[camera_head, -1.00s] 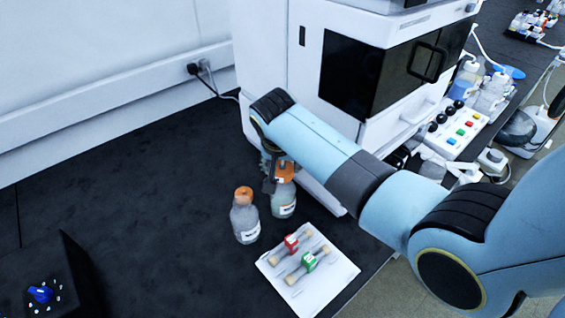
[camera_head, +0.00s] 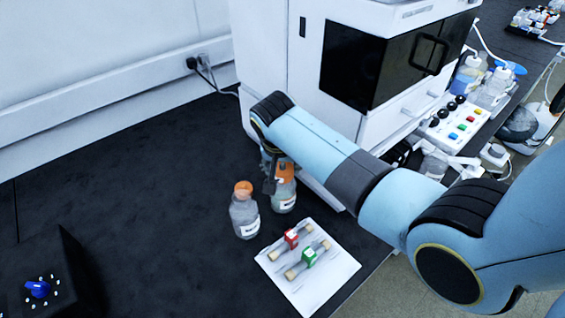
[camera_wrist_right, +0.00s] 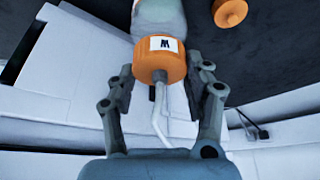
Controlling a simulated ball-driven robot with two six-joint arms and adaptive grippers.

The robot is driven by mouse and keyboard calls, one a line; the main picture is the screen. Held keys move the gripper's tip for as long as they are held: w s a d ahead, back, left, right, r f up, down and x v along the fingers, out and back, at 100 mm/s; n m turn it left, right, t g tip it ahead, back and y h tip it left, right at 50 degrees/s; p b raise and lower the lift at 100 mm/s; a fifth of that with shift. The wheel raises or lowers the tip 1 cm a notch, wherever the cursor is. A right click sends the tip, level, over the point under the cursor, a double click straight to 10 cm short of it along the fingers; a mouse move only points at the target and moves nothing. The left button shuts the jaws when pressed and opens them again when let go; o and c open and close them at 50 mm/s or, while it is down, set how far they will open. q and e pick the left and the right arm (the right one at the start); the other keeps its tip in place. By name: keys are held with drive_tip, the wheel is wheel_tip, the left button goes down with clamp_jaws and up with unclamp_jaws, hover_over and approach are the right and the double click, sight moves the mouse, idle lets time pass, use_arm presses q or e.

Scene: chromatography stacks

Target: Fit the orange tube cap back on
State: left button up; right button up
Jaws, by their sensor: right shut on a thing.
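An orange cap (camera_head: 284,172) with a white label is between the fingers of my right gripper (camera_wrist_right: 160,75), which is shut on it. In the right wrist view the orange cap (camera_wrist_right: 160,66) has a thin pale tube at its near side. A clear bottle (camera_head: 283,197) with a white label stands upright just below the cap; the wrist view shows the bottle (camera_wrist_right: 160,14) right behind it. I cannot tell whether the cap is seated or only lined up on the neck. My right arm hides part of the gripper in the head view. My left gripper is out of view.
A second bottle (camera_head: 244,215) with an orange top stands close on the left. A white tray (camera_head: 337,278) with red and green blocks lies in front. The white instrument (camera_head: 275,60) stands behind. A dark box with a blue knob (camera_head: 37,289) sits lower left; the bench between is clear.

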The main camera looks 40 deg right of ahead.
drive_tip(key=shift+f, duration=0.15)
drive_tip(key=o, duration=1.7)
drive_tip(key=shift+c, duration=0.2)
wheel_tip(320, 180, up, 5)
drive_tip(key=p, duration=0.5)
drive_tip(key=shift+f, duration=0.15)
drive_tip(key=shift+r+p, duration=0.55)
drive_tip(key=shift+r, duration=0.65)
drive_tip(key=shift+s+f, duration=0.1)
